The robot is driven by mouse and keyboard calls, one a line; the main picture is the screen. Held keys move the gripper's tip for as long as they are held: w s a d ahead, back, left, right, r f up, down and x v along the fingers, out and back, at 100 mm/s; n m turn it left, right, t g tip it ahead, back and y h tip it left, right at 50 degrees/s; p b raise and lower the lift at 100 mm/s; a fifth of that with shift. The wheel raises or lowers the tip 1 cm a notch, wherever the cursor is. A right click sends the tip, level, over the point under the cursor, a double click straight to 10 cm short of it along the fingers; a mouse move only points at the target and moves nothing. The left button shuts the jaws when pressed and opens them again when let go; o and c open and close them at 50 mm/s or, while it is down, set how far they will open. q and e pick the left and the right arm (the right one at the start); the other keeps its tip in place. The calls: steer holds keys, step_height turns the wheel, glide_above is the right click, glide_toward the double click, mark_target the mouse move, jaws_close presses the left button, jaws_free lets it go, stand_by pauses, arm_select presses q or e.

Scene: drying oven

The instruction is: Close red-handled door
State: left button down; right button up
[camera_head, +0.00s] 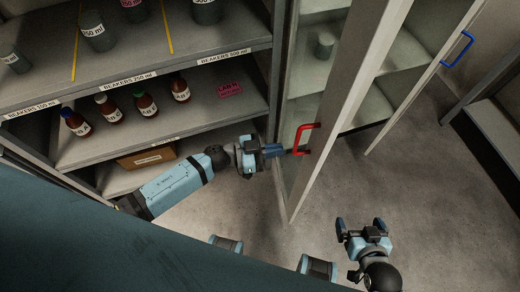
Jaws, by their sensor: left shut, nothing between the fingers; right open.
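The red-handled door (303,95) is a glass door in a pale frame, standing open and seen nearly edge-on. Its red handle (302,137) sits on the frame, a little above the door's lower end. My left gripper (281,150) is shut and empty, just left of the red handle; I cannot tell whether it touches the door. My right gripper (362,226) is open and empty, low over the floor to the right of the door.
A second door with a blue handle (457,49) stands open at the right. Shelves (215,107) with beakers and brown bottles (75,122) are at the left. A cardboard box (146,157) is on the low shelf. Floor (410,190) is clear at right.

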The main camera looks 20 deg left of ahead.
mark_target(307, 146)
arm_select(q)
steer(key=x, duration=0.6)
steer(key=shift+w+d, duration=0.1)
steer(key=shift+d, duration=0.1)
steer(key=shift+d, duration=0.1)
